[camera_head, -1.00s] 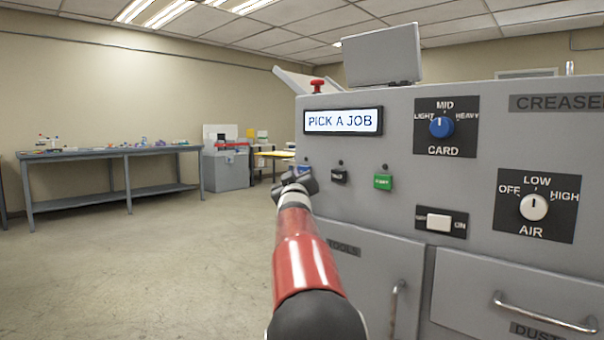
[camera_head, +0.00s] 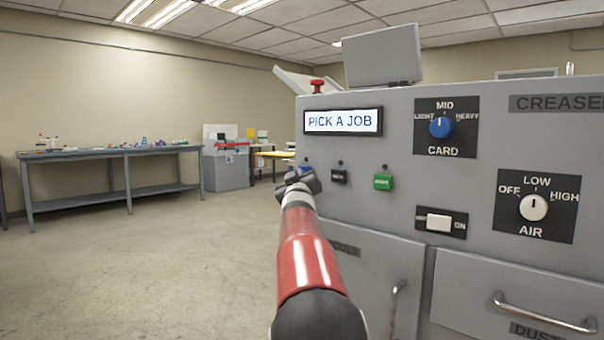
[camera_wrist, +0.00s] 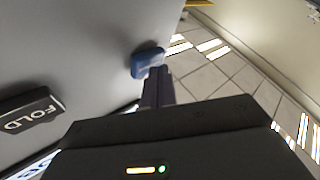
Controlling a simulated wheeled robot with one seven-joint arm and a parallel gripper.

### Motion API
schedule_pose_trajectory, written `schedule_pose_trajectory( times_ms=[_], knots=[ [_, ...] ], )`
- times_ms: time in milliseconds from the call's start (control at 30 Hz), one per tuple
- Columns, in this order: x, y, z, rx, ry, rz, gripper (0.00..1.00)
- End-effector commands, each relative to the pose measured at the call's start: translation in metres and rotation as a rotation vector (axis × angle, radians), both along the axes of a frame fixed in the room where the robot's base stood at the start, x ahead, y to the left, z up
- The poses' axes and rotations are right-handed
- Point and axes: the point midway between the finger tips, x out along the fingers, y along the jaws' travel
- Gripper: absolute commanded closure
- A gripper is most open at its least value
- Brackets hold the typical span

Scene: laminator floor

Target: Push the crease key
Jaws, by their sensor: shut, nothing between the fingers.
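A blue key (camera_wrist: 147,61) is on the machine's grey front panel. In the head view the same blue key (camera_head: 306,169) is mostly hidden behind my gripper (camera_head: 301,178). Its label cannot be read, so I cannot confirm it is the crease key. My gripper (camera_wrist: 156,80) is shut and empty, with its fingertips right at the blue key's edge in the wrist view. I cannot tell if they touch it. A black key (camera_wrist: 32,113) marked FOLD sits beside it, and also shows in the head view (camera_head: 339,177).
A green key (camera_head: 383,182) is right of the black one. The display (camera_head: 343,121) above reads PICK A JOB. A red knob (camera_head: 317,86) is on top. A switch (camera_head: 439,223) and dials are further right. Floor to the left is clear, with a table (camera_head: 110,155) behind.

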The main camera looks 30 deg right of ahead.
Motion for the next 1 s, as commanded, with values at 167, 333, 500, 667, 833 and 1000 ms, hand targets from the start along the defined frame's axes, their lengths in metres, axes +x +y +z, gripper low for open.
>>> schedule_pose_trajectory(
  times_ms=[167,333,500,667,833,1000],
  knots=[
    [0.001,-0.002,0.0,0.001,0.0,0.0,1.0],
    [0.001,-0.003,0.0,0.0,0.0,0.0,1.0],
    [0.0,0.0,-0.001,0.0,0.0,0.0,1.0],
    [-0.003,0.008,-0.001,0.0,-0.001,0.001,1.0],
    [-0.005,0.011,0.0,-0.001,0.0,0.0,1.0],
    [-0.005,0.011,0.0,-0.001,0.0,0.0,1.0]
  ],
)
